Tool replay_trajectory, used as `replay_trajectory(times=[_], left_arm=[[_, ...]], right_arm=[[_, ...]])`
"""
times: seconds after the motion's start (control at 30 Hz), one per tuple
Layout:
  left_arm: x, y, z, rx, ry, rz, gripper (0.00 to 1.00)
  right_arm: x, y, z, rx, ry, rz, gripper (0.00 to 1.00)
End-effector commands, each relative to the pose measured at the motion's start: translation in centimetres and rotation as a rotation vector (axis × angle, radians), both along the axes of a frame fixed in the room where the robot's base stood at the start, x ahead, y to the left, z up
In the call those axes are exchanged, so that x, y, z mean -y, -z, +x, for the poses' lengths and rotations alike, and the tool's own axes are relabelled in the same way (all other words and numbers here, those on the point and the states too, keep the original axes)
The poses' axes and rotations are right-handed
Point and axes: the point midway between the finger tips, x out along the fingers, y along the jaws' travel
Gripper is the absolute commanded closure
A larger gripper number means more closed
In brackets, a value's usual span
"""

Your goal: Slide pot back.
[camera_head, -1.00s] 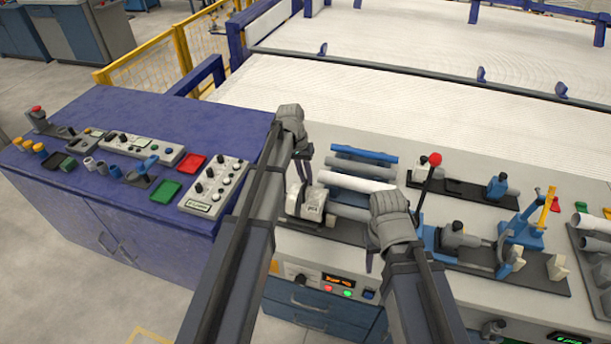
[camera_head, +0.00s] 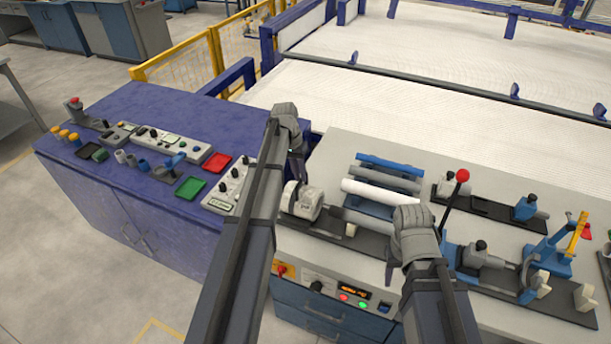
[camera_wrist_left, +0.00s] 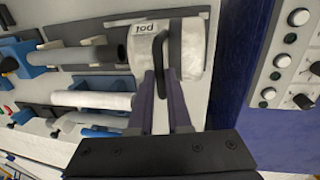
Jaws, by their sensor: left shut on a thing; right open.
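The pot (camera_head: 303,201) is a white, rounded, drum-like part on a dark rail (camera_head: 374,243) at the left end of the bench. In the left wrist view the pot (camera_wrist_left: 190,50) carries a "pot" label and a dark handle (camera_wrist_left: 168,58). My left gripper (camera_head: 298,172) comes down on the pot, and its two fingers (camera_wrist_left: 164,100) are shut on the handle. My right gripper (camera_head: 391,270) is open and empty above the bench's front edge, right of the pot and apart from it.
A grey pipe (camera_wrist_left: 80,55) lies in line with the pot, with a white pipe (camera_head: 380,193) and blue pipe (camera_head: 390,164) behind. A red-knobbed lever (camera_head: 462,176) and other fixtures stand to the right. A blue cabinet (camera_head: 130,190) with control boxes stands left.

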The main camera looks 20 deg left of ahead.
Motion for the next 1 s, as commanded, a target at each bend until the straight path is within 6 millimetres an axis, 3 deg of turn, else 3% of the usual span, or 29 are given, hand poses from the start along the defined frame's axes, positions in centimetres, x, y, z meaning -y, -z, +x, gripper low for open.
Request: replay_trajectory(times=[0.1,0.13,0.4,0.77,1.0], left_arm=[[-0.5,0.0,0.1,0.001,-0.005,0.009,1.0],[-0.5,0.0,0.1,0.001,-0.005,0.009,0.83],[-0.4,0.0,0.1,0.001,-0.004,0.006,0.54],[-0.2,-0.4,0.1,0.001,-0.003,0.004,0.54],[-0.6,-2.5,0.1,0.001,-0.003,0.004,0.54]], right_arm=[[0.0,0.0,0.0,0.0,0.0,0.0,0.5],[0.0,0.0,0.0,0.0,0.0,0.0,0.5],[0.0,0.0,0.0,0.0,0.0,0.0,0.5],[0.0,-0.4,0.0,0.0,0.0,0.0,0.5],[0.0,-2.5,0.0,0.0,-0.001,0.0,0.5]])
